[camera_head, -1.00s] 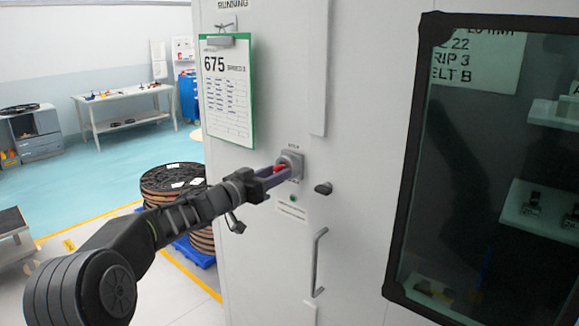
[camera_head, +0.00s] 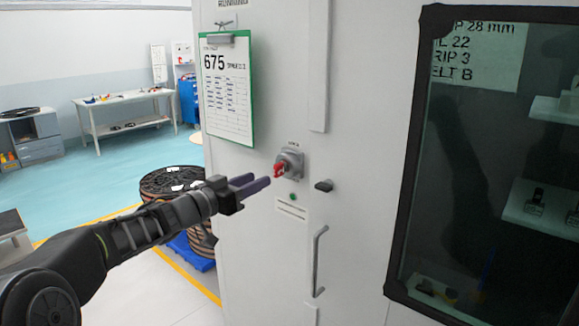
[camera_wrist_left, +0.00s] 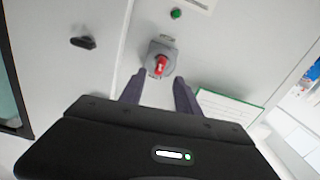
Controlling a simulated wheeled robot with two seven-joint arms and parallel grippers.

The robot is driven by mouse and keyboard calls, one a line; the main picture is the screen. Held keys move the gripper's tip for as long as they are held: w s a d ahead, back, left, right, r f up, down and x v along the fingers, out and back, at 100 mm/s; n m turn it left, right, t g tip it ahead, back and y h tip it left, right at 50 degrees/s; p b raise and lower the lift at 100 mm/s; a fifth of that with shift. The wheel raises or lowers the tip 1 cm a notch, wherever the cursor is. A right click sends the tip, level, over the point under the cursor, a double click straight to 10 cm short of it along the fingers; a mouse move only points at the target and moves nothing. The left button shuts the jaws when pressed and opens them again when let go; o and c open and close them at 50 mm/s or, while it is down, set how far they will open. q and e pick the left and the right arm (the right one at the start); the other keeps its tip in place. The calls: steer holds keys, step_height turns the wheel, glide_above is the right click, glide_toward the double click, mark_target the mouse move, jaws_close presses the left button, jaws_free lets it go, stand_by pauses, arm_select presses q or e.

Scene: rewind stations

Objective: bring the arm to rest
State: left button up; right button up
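My left arm comes in from the lower left of the head view. Its gripper (camera_head: 256,184) is in front of the pale cabinet, just left of and below the red rotary switch (camera_head: 281,170), apart from it. The two purple-grey fingers are spread with nothing between them. In the left wrist view the fingers (camera_wrist_left: 158,92) stand apart, and the red switch handle (camera_wrist_left: 160,65) on its grey plate lies beyond their tips. My right gripper is in neither view.
The cabinet (camera_head: 262,240) has a black latch (camera_head: 324,186), a bar handle (camera_head: 318,262), a green button (camera_head: 292,196) and a clipboard (camera_head: 228,90). A dark-framed window (camera_head: 405,190) is at right. Cable reels (camera_head: 172,180) stand behind my arm. A workbench (camera_head: 125,97) is farther back.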

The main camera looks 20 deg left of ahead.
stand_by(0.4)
arm_select(q)
steer(key=s+d+f+n+g+y, duration=0.1)
steer(key=s+d+f+g, duration=0.15)
steer(key=f, duration=0.95)
steer(key=s+d+f+n+g+y, duration=0.15)
steer(key=d+f, duration=0.25)
steer(key=f, duration=0.8)
steer(key=s+d+f+n+g+y, duration=0.1)
steer(key=s+d+f+g, duration=0.15)
steer(key=f, duration=0.95)
steer(key=s+d+f+g+b, duration=0.1)
steer(key=s+d+f+g, duration=0.1)
steer(key=s+d+f, duration=0.35)
steer(key=s+d+f+g, duration=0.2)
steer(key=s+f, duration=0.5)
steer(key=f, duration=0.2)
steer(key=s+d+f+g, duration=0.3)
steer(key=s+d+f, duration=0.1)
steer(key=s, duration=0.7)
steer(key=s+d+f+n+g+h+b, duration=0.1)
steer(key=s+d+f+g, duration=0.2)
steer(key=s, duration=0.8)
step_height(320, 180, down, 4)
steer(key=d, duration=0.2)
steer(key=shift+d, duration=0.3)
steer(key=shift+w+r, duration=0.1)
